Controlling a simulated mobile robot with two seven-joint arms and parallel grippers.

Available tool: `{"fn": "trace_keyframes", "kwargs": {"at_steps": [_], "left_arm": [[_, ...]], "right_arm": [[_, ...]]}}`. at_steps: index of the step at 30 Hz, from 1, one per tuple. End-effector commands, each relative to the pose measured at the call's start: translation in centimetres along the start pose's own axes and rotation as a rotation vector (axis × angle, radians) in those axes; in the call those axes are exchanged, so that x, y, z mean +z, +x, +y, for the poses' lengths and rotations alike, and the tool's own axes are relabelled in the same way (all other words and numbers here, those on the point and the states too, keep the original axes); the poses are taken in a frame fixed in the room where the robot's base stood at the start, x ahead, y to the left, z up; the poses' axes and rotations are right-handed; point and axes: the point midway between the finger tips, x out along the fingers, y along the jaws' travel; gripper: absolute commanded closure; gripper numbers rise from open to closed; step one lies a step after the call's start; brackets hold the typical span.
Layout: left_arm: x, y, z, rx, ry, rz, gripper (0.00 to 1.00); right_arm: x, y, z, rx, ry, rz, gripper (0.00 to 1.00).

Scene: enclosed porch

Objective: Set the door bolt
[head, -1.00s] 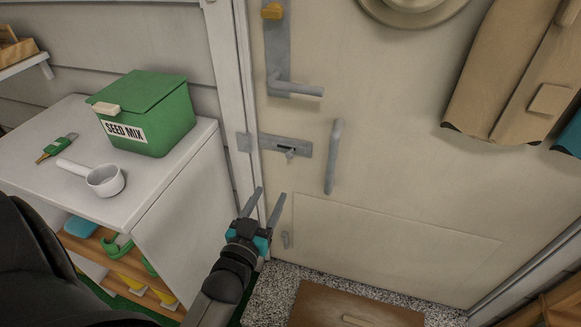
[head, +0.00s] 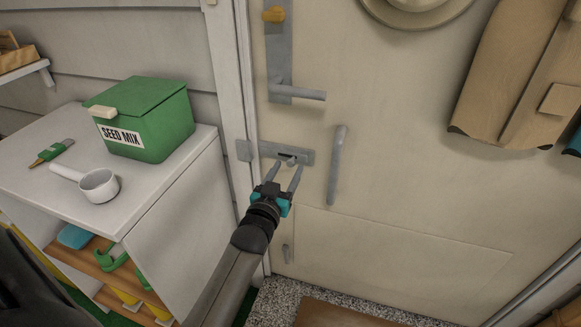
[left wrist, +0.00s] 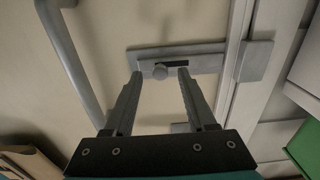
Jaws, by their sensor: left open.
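The door bolt (head: 302,157) is a grey plate with a dark slot and a small knob, fixed across the door near its left edge. It also shows in the left wrist view (left wrist: 205,62). There, its round knob (left wrist: 160,71) sits at the slot's end away from the keeper. The grey keeper (head: 243,150) is on the frame; it is at right in the wrist view (left wrist: 255,60). My left gripper (head: 287,167) is open, its fingertips at the bolt, one on each side of the knob in the wrist view. Contact cannot be told. My right gripper is not seen.
A grey pull handle (head: 336,165) stands just right of the bolt, and a lever handle (head: 302,93) is above it. A white cabinet (head: 165,200) with a green seed mix box (head: 150,120) stands left. Brown cloth (head: 510,80) hangs at right.

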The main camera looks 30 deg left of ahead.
Motion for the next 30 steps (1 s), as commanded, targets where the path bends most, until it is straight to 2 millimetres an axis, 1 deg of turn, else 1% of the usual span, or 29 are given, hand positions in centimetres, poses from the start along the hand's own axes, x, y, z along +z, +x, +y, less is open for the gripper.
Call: {"fn": "trace_keyframes", "kwargs": {"at_steps": [1,3,9,15,22,23,30], "left_arm": [[0.1,0.7,0.0,0.000,0.001,0.003,0.44],[0.1,1.4,0.0,0.000,0.001,0.002,0.44],[0.0,2.8,0.0,0.000,0.001,0.001,0.44],[0.0,3.3,0.0,0.000,0.001,0.000,0.44],[0.0,3.3,0.0,0.000,0.001,0.000,0.44],[0.0,3.3,0.0,0.000,0.000,0.000,0.45],[0.0,3.3,0.0,0.000,0.000,0.000,0.72]], "right_arm": [[-0.3,-0.1,-0.2,-0.003,0.001,0.003,0.50],[-0.8,-0.3,-0.4,-0.005,0.002,0.003,0.50],[-1.7,-1.0,-0.8,-0.010,0.004,0.004,0.50],[-2.0,-1.4,-0.9,-0.012,0.004,0.003,0.50],[-2.0,-1.4,-0.9,-0.012,0.004,0.003,0.50],[-2.0,-1.4,-0.9,-0.012,0.004,0.003,0.50],[-2.0,-1.4,-0.9,-0.012,0.005,0.003,0.50]]}}
